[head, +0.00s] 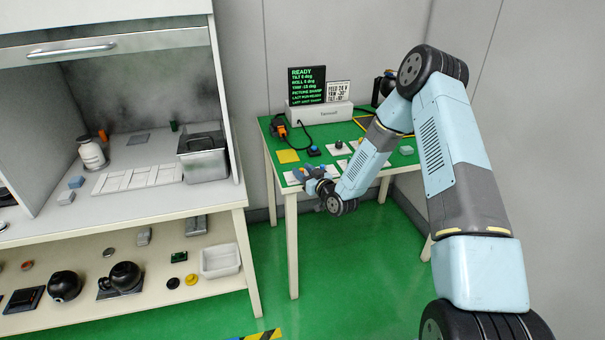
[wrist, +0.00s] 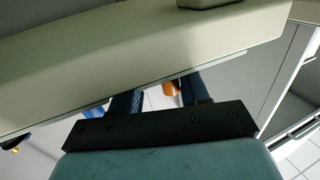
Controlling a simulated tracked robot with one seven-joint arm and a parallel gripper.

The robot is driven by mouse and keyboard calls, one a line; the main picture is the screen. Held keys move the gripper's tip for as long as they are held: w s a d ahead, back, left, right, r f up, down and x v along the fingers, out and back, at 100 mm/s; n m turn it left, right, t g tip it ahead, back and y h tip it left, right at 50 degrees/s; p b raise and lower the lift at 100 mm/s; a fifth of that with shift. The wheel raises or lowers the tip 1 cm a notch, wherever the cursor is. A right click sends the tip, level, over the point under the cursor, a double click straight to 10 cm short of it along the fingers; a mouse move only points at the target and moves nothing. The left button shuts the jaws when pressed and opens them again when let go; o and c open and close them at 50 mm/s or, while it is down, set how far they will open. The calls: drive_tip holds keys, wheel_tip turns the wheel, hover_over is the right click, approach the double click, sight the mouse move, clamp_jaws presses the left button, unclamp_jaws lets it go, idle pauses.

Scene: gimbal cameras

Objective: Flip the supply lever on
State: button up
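I cannot clearly pick out the supply lever in either view. In the head view a white console box (head: 321,113) stands at the back of the green-topped table (head: 291,159), with a dark screen (head: 307,85) reading READY above it. An orange device (head: 279,128) with a black cable sits at the box's left. My gripper (head: 308,172) is at the table's front left edge, its blue fingers apart. In the wrist view my gripper (wrist: 158,97) is open, with a pale slab (wrist: 140,60) covering the fingertips. A small orange thing (wrist: 171,89) shows between the fingers.
Small controls, a yellow square (head: 288,156) and a black knob on a white plate (head: 338,147) lie on the table. A shelf bench (head: 120,216) with a grey bin (head: 204,158) stands at left. Green floor (head: 345,270) is clear in front of the table.

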drive_tip(key=shift+s+a, duration=0.1)
drive_tip(key=shift+a, duration=0.05)
drive_tip(key=shift+s, duration=0.15)
drive_tip(key=v, duration=1.3)
drive_tip(key=shift+d, duration=0.3)
drive_tip(key=shift+s+f, duration=0.1)
drive_tip(key=shift+s, duration=0.05)
drive_tip(key=w+a, duration=0.3)
drive_tip(key=w+a+m+h, duration=0.1)
drive_tip(key=w+a, duration=0.1)
drive_tip(key=w, duration=0.2)
drive_tip(key=w+a+t+h, duration=0.1)
drive_tip(key=w+a, duration=0.2)
drive_tip(key=w, duration=0.1)
drive_tip(key=shift+a+r+m, duration=0.3)
drive_tip(key=shift+a, duration=0.05)
idle(0.7)
